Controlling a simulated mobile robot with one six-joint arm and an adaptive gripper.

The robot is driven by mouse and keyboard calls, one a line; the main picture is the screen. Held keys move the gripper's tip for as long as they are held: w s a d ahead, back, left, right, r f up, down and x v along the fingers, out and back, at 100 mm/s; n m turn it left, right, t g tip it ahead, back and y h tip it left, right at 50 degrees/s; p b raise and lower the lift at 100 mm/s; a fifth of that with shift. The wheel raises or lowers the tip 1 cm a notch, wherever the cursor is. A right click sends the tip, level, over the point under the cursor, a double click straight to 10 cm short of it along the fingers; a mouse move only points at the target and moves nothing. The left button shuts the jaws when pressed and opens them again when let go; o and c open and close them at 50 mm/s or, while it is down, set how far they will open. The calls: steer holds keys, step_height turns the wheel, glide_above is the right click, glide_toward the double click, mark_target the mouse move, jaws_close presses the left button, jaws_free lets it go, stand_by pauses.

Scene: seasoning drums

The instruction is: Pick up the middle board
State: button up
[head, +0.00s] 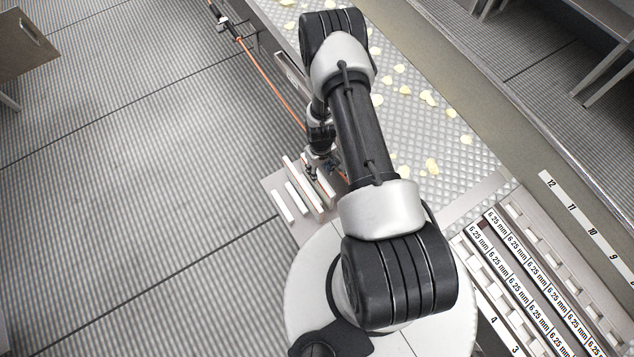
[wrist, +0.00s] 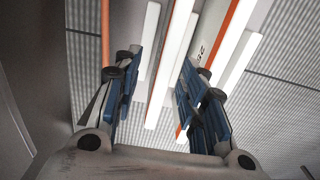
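Several long, narrow white boards stand in a row on a pale tray (head: 304,232) in the head view, left of my arm's base. My gripper (head: 312,172) is over their far end. In the wrist view my gripper (wrist: 157,82) is open, its blue-padded fingers spread to either side. The middle board (wrist: 173,65), white with an orange strip along it, runs through the gap between them. I see no finger closed on it. Another white board (wrist: 150,38) shows partly behind the left finger, and one more (wrist: 241,60) lies right of the right finger.
A patterned metal strip (head: 440,165) with scattered yellowish pieces runs beside my arm. Racks labelled "6.25 mm" (head: 520,265) stand at the lower right. An orange cable or hose (head: 272,85) passes near the gripper. The ribbed floor at left is largely clear.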

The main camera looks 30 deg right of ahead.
steer(key=f, duration=0.1)
steer(key=f+b, duration=0.1)
steer(key=f, duration=0.1)
steer(key=f+b, duration=0.1)
steer(key=f, duration=0.1)
steer(key=shift+w+a, duration=0.35)
steer(key=shift+c, duration=0.3)
jaws_close()
